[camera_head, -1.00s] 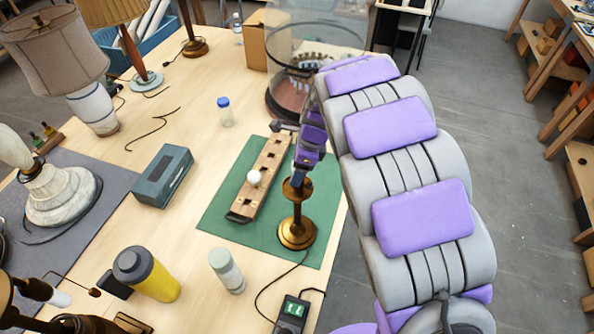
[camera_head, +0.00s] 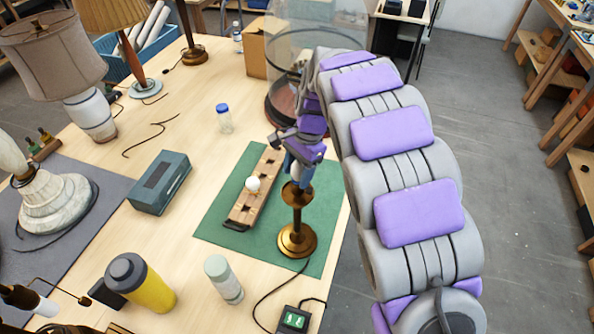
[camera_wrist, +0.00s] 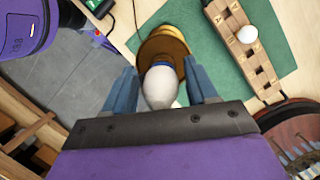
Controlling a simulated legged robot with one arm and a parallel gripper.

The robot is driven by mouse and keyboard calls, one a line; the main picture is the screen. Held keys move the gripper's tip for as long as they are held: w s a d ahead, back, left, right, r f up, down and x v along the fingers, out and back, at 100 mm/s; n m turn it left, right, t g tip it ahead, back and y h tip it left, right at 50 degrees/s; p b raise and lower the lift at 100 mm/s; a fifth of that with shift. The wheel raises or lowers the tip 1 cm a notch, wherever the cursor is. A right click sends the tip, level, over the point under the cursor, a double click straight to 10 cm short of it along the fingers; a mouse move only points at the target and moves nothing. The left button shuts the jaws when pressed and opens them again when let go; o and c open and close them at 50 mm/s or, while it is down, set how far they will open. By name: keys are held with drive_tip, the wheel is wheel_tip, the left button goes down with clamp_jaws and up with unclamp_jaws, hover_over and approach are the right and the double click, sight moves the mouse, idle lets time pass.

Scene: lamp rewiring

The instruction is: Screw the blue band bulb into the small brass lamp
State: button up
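The small brass lamp (camera_head: 296,240) stands on the green mat; its round base also shows in the wrist view (camera_wrist: 163,45). A white bulb with a blue band (camera_wrist: 160,86) sits in line over the lamp's top, but I cannot see how deep its base is in the socket. My gripper (camera_wrist: 162,82) is around the bulb, one finger on each side, with narrow gaps between fingers and bulb.
A wooden bulb rack (camera_head: 243,212) with one plain white bulb (camera_head: 252,184) lies on the green mat (camera_head: 222,232), left of the lamp. A grey-green box (camera_head: 160,182), a pale bottle (camera_head: 223,280) and a meter (camera_head: 293,320) with a cable are nearby. A glass vessel stands behind.

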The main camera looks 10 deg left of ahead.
drive_tip(key=c, duration=0.9)
drive_tip(key=shift+s+r+m+p, duration=0.1)
drive_tip(key=shift+r+m+p, duration=0.2)
drive_tip(key=shift+m+p, duration=0.45)
drive_tip(key=m+p, duration=0.2)
drive_tip(key=p, duration=0.1)
drive_tip(key=shift+t+y, duration=0.3)
drive_tip(key=shift+y, duration=0.1)
drive_tip(key=m+t+p, duration=0.1)
drive_tip(key=m+p, duration=0.2)
drive_tip(key=shift+m, duration=0.25)
drive_tip(key=shift+f+m+p, duration=0.3)
drive_tip(key=shift+m+p, duration=0.05)
drive_tip(key=shift+m, duration=0.15)
drive_tip(key=shift+r+p, duration=0.1)
drive_tip(key=shift+p, duration=0.2)
